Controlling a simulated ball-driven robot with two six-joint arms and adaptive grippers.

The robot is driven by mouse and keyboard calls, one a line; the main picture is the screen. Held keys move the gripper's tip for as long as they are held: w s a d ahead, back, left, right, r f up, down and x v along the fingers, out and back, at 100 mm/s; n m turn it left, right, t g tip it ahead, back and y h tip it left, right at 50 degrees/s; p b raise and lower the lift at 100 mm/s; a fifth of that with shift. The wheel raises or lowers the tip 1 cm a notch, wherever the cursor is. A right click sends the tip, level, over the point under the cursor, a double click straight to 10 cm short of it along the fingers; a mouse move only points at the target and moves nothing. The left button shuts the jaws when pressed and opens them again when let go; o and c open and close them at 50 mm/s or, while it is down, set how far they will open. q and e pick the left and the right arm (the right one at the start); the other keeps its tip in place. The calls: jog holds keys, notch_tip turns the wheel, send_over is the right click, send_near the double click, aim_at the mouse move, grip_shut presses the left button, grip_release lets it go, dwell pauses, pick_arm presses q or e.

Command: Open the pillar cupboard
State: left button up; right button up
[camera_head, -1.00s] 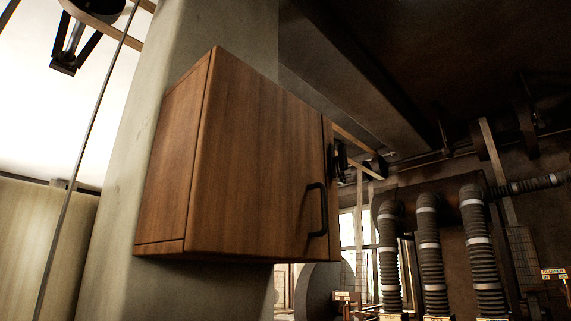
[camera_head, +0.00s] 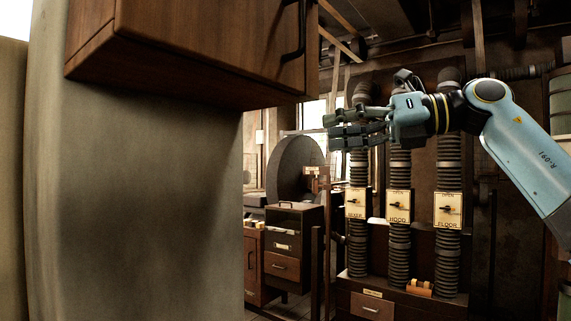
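The brown wooden pillar cupboard (camera_head: 200,42) is fixed to the pale pillar (camera_head: 140,170) at the upper left, with its top cut off by the frame. Its door looks shut. A dark bar handle (camera_head: 301,38) sits near the door's right edge, its upper end partly out of frame. My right gripper (camera_head: 330,129) comes in from the right, below and to the right of the handle and apart from it. Its fingers point left, extended and slightly spread, with nothing between them. My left gripper is not in view.
Ribbed pipes (camera_head: 358,245) with switch plates marked HOOD (camera_head: 398,206) and FLOOR (camera_head: 447,209) stand behind my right arm. A drawer cabinet (camera_head: 293,250) and a large round wheel (camera_head: 296,165) are farther back. The space under the cupboard looks clear.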

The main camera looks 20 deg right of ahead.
notch_tip(320, 180, up, 7)
jog(key=s+n+t+h, duration=0.1)
jog(key=s+n, duration=0.1)
jog(key=n+t+b, duration=0.2)
send_near(302, 44)
notch_tip(302, 44, up, 4)
jog(key=shift+y, duration=0.3)
jog(key=p+x, duration=0.1)
jog(key=x, duration=0.2)
jog(key=p+x, duration=0.2)
jog(key=x, duration=0.2)
jog(key=p+x, duration=0.2)
jog(key=x, duration=0.1)
jog(key=shift+w+d+f, duration=0.1)
jog(key=shift+w+d, duration=0.05)
jog(key=shift+w, duration=0.3)
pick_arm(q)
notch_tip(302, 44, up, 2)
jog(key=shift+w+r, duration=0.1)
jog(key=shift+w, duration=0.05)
pick_arm(e)
grip_shut()
